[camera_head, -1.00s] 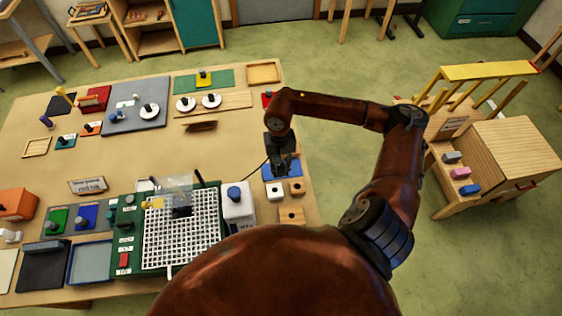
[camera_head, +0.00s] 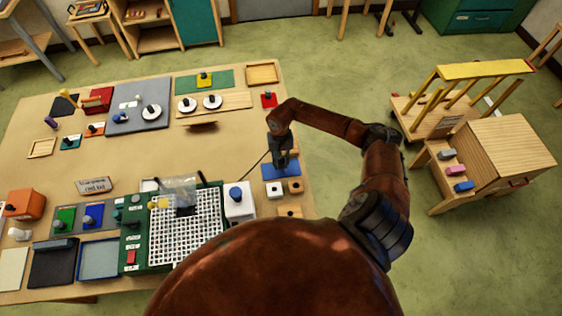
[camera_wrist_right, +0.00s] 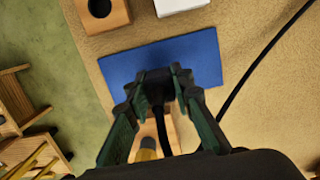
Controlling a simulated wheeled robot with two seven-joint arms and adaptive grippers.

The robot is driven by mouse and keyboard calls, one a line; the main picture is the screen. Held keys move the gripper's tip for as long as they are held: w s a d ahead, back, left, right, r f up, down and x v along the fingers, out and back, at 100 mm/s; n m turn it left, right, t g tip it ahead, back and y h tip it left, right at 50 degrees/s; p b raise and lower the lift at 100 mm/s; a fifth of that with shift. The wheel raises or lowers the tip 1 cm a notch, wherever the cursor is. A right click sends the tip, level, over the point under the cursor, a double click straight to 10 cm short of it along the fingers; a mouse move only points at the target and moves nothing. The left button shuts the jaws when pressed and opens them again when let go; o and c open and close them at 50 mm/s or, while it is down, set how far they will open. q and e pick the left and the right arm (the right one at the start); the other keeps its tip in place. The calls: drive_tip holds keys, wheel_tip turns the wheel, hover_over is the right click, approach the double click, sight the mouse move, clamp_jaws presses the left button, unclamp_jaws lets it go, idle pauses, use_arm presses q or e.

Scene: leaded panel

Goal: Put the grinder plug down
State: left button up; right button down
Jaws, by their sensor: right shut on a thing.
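My right gripper (camera_head: 283,160) is over the blue mat (camera_head: 268,171) near the table's right edge. In the right wrist view, its green and black fingers (camera_wrist_right: 160,88) are shut on the black grinder plug (camera_wrist_right: 159,94), which is largely hidden between them. The blue mat (camera_wrist_right: 118,66) lies beneath and behind the fingertips. I cannot tell whether the plug touches it. A black cord (camera_wrist_right: 262,68) runs across the table beside the mat. The green grinder with its white grid (camera_head: 200,243) stands at the table's front. My left gripper is not in view.
Wooden blocks with holes (camera_head: 289,211) and a white block (camera_wrist_right: 180,4) stand close to the mat. A white box with a blue knob (camera_head: 240,207) is left of them. The table's middle (camera_head: 150,155) is mostly clear. A wooden cart (camera_head: 505,150) stands right of the table.

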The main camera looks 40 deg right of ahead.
drive_tip(key=shift+f+b, duration=0.25)
drive_tip(key=shift+b, duration=0.1)
drive_tip(key=c, duration=1.7)
unclamp_jaws()
drive_tip(key=shift+r, duration=0.1)
drive_tip(key=shift+r, duration=0.1)
drive_tip(key=shift+w+r+p, duration=0.1)
drive_tip(key=shift+r+p, duration=0.15)
drive_tip(key=shift+p, duration=0.05)
drive_tip(key=r+b, duration=0.1)
drive_tip(key=r, duration=0.2)
drive_tip(key=r+b, duration=0.1)
drive_tip(key=r, duration=0.3)
drive_tip(key=w+r+b, duration=0.1)
drive_tip(key=r, duration=0.2)
drive_tip(key=shift+d+r+b, duration=0.15)
drive_tip(key=shift+d+b, duration=0.15)
drive_tip(key=shift+b, duration=0.1)
drive_tip(key=shift+r, duration=0.6)
